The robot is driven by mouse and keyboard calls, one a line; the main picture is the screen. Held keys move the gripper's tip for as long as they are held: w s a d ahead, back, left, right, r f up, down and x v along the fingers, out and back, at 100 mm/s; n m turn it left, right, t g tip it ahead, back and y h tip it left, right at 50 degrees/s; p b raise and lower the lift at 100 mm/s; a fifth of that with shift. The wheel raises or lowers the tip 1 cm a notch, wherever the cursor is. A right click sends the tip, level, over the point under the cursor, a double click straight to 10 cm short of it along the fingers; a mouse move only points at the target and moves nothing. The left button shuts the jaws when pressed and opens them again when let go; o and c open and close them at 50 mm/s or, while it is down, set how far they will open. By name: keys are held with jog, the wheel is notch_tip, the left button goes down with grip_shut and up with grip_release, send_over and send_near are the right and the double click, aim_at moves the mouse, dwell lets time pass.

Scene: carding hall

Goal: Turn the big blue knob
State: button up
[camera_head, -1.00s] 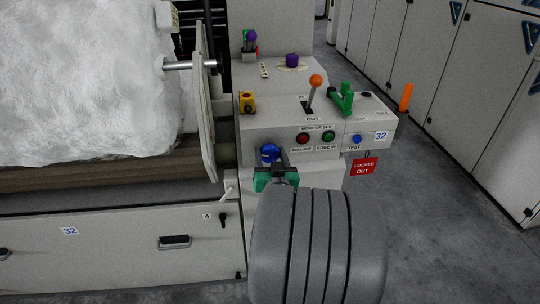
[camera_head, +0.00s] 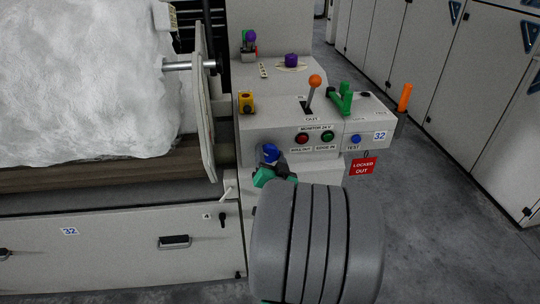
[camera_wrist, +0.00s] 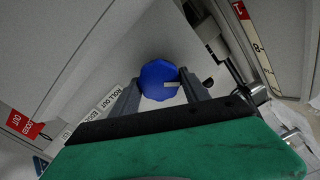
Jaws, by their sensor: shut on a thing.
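The big blue knob (camera_head: 270,153) sits on the front face of the grey control console, below and left of the red button. My gripper (camera_head: 271,166) reaches it from below and in front, with its green and dark body tilted. In the wrist view the knob (camera_wrist: 157,78) is a round, lobed blue shape with a pale mark toward its right side. The two grey fingers of my gripper (camera_wrist: 160,91) stand on either side of it and are shut on it. The knob's base is partly hidden by the gripper.
Beside the knob are a red button (camera_head: 302,139), a green button (camera_head: 327,136) and a small blue button (camera_head: 356,139). An orange-tipped lever (camera_head: 315,81), a green handle (camera_head: 341,98) and a yellow switch (camera_head: 246,101) stand above. A red lockout tag (camera_head: 363,166) hangs at right.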

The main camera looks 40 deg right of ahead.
jog(key=o, duration=1.4)
jog(key=shift+c, duration=0.2)
jog(key=b+v, duration=0.1)
jog(key=v, duration=0.6)
jog(key=shift+s+a, duration=0.25)
jog(key=shift+s, duration=0.1)
